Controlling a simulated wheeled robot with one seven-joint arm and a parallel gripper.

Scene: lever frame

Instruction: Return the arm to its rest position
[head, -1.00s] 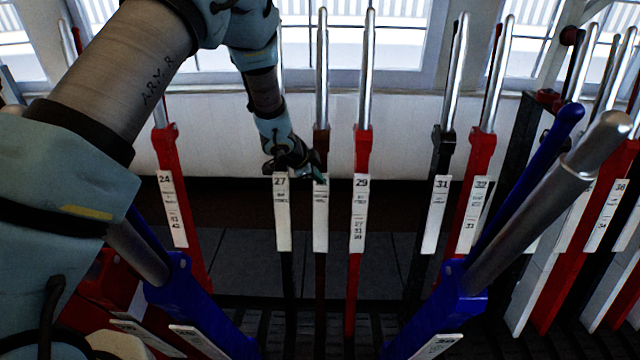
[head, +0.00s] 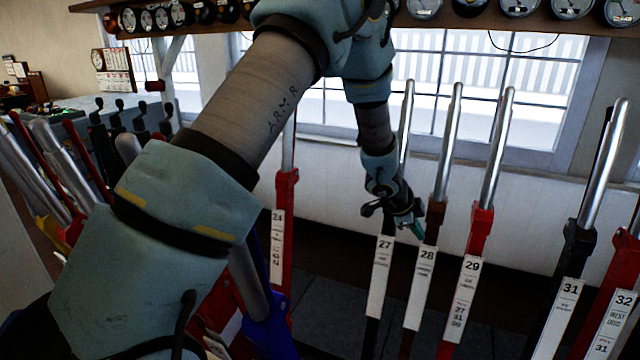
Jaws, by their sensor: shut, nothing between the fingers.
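My arm comes in from the lower left of the head view, rises to a bend at the top and hangs down to my gripper (head: 412,222). The gripper is shut and empty. In the picture it lies over the upper part of lever 27 (head: 380,285) and just left of lever 28 (head: 424,275). I cannot tell whether it touches either one. Part of lever 27 is hidden behind the gripper and wrist.
Red lever 29 (head: 470,270), black lever 31 (head: 565,290) and red lever 32 (head: 616,310) stand to the right. Red lever 24 (head: 281,230) and a blue lever (head: 268,325) stand near my arm. A shelf of gauges (head: 425,8) runs above the windows.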

